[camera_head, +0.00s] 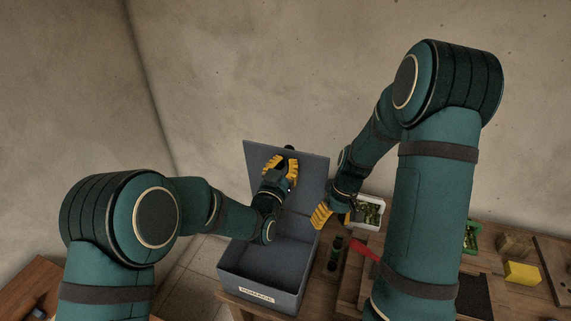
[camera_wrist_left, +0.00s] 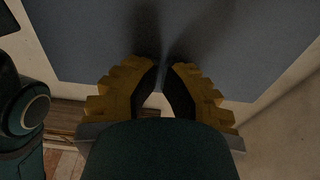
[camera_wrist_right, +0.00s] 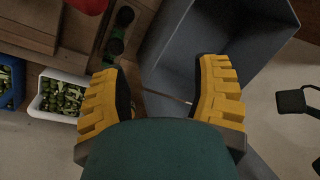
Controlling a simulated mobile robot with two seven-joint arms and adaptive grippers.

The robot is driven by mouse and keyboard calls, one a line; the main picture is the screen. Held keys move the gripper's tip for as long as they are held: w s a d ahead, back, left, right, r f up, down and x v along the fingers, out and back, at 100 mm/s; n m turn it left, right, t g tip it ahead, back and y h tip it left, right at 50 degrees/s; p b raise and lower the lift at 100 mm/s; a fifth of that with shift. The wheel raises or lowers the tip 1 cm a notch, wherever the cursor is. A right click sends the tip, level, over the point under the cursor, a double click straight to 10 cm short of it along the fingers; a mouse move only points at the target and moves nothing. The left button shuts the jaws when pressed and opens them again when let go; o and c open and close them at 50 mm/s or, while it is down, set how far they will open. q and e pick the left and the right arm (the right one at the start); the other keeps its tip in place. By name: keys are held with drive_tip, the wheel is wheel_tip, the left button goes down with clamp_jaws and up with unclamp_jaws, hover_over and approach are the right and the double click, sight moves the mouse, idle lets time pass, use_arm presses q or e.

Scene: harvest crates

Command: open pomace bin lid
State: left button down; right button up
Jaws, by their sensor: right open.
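The grey pomace bin (camera_head: 262,287) with a label on its front stands low in the centre, its inside empty where visible. Its lid (camera_head: 313,180) stands raised at the back; it fills much of the left wrist view (camera_wrist_left: 90,50). My left gripper (camera_head: 280,165) is in front of the lid's inner face, its fingertips close to it. A narrow gap shows between its fingers (camera_wrist_left: 165,75); whether they hold anything is unclear. My right gripper (camera_head: 322,214) is open and empty beside the bin's right side; the bin's wall also shows in the right wrist view (camera_wrist_right: 265,65).
Right of the bin, a wooden bench holds a white crate (camera_head: 378,221) of green produce, dark bottles (camera_head: 334,253), a red object (camera_head: 366,250) and a yellow block (camera_head: 522,273). In the right wrist view a blue crate (camera_wrist_right: 14,72) shows. A wall stands behind the bin.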

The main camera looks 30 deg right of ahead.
drive_tip(key=s+a+f+m+g, duration=0.1)
drive_tip(key=s+a+f, duration=0.3)
drive_tip(key=a, duration=0.4)
drive_tip(key=s+a+f+g, duration=0.2)
drive_tip(key=s+a+f, duration=0.3)
drive_tip(key=a, duration=0.3)
drive_tip(key=s+a+f+m+g, duration=0.1)
drive_tip(key=s+a+f, duration=0.3)
drive_tip(key=a, duration=0.5)
use_arm(q)
drive_tip(key=w+d+b, duration=0.1)
drive_tip(key=b, duration=0.2)
drive_tip(key=shift+d+f, duration=0.15)
drive_tip(key=shift+w+d+r+g+y, duration=0.3)
drive_tip(key=shift+w+d+r+y, duration=0.1)
drive_tip(key=shift+w+d, duration=0.3)
drive_tip(key=shift+w+d+g+y+p, duration=0.2)
drive_tip(key=shift+d+g+y+p, duration=0.15)
drive_tip(key=shift+p, duration=0.2)
use_arm(e)
drive_tip(key=w+a+n+t, duration=0.1)
drive_tip(key=w+a+t, duration=0.1)
drive_tip(key=w, duration=0.3)
drive_tip(key=w+a+f+n+t+y, duration=0.1)
drive_tip(key=w+t, duration=0.3)
drive_tip(key=w, duration=0.1)
drive_tip(key=shift+a, duration=0.35)
use_arm(q)
drive_tip(key=shift+f, duration=0.1)
